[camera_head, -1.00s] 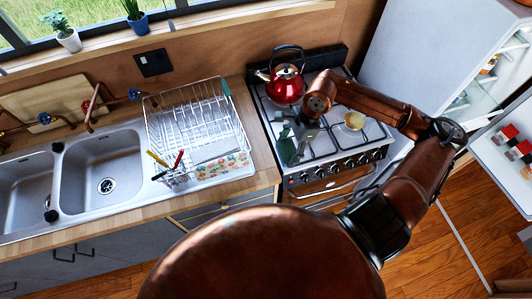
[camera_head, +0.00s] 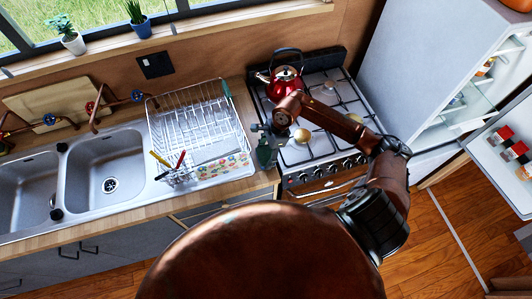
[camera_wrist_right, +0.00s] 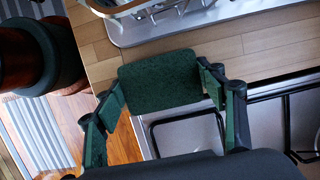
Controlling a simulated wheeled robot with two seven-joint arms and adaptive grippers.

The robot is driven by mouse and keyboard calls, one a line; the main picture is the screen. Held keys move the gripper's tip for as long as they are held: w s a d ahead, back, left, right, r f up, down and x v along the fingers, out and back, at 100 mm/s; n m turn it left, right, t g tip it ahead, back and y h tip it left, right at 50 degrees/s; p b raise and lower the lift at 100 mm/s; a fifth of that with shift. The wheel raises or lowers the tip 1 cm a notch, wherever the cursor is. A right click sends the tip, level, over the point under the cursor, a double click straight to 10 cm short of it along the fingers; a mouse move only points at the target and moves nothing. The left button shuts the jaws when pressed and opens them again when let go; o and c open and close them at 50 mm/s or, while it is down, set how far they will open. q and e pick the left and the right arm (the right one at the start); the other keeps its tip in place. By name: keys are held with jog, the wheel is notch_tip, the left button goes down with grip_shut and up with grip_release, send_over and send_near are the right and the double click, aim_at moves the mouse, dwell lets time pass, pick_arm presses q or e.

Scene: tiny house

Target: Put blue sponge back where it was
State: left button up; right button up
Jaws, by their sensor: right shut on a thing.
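My right gripper (camera_head: 266,146) is above the edge between the wooden counter and the stove, just right of the dish rack. In the right wrist view its fingers (camera_wrist_right: 161,92) are shut on a flat, rounded block, the sponge (camera_wrist_right: 160,82), which looks dark green rather than blue here. The sponge is held off the counter. In the head view I cannot clearly tell the sponge from the gripper's green parts. My left gripper is not in view.
A wire dish rack (camera_head: 190,118) with utensils stands on the counter (camera_head: 258,176), right of the double sink (camera_head: 70,183). A red kettle (camera_head: 286,84) sits on the stove (camera_head: 330,152). A fridge (camera_head: 415,70) stands open at the right.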

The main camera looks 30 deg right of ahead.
jog(key=shift+f, duration=0.15)
jog(key=o, duration=0.8)
jog(key=shift+r, duration=0.2)
jog(key=b+v, duration=0.2)
jog(key=v, duration=1)
jog(key=shift+a, duration=0.1)
jog(key=shift+c, duration=0.2)
